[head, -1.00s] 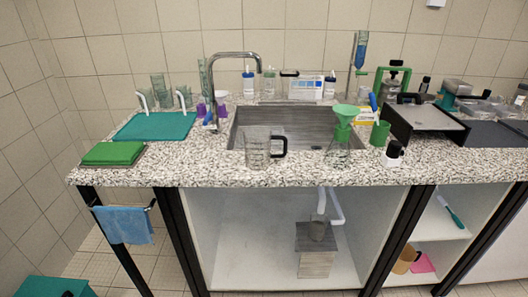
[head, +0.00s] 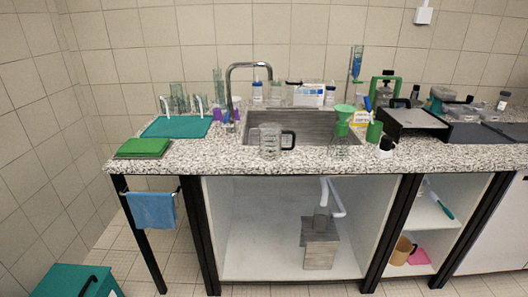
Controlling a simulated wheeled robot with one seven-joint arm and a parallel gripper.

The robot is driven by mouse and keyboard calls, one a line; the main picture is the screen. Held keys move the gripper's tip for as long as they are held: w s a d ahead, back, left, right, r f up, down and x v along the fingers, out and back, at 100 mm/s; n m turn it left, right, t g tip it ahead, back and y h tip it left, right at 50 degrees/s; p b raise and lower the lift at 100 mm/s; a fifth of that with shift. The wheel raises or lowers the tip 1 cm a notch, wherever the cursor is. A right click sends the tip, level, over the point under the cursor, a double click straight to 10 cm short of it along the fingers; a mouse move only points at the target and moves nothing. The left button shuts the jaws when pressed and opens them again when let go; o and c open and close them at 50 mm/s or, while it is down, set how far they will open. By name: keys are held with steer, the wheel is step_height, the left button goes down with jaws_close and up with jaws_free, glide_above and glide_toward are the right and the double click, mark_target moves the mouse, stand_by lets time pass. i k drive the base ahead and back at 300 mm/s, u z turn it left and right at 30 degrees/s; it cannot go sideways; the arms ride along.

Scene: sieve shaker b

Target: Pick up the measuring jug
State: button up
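The measuring jug (head: 269,142) is clear with a black handle on its right side. It stands upright on the speckled worktop (head: 215,160) at the front edge of the sink, left of the green funnel. My gripper is not in the head view, so I cannot see its state.
Behind the jug are the sink (head: 315,126) and a curved tap (head: 230,85). To its right stand a green funnel (head: 344,110) over a clear flask and a small black-and-white bottle (head: 386,147).

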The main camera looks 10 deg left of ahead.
mark_target(270, 134)
steer(key=i, duration=1)
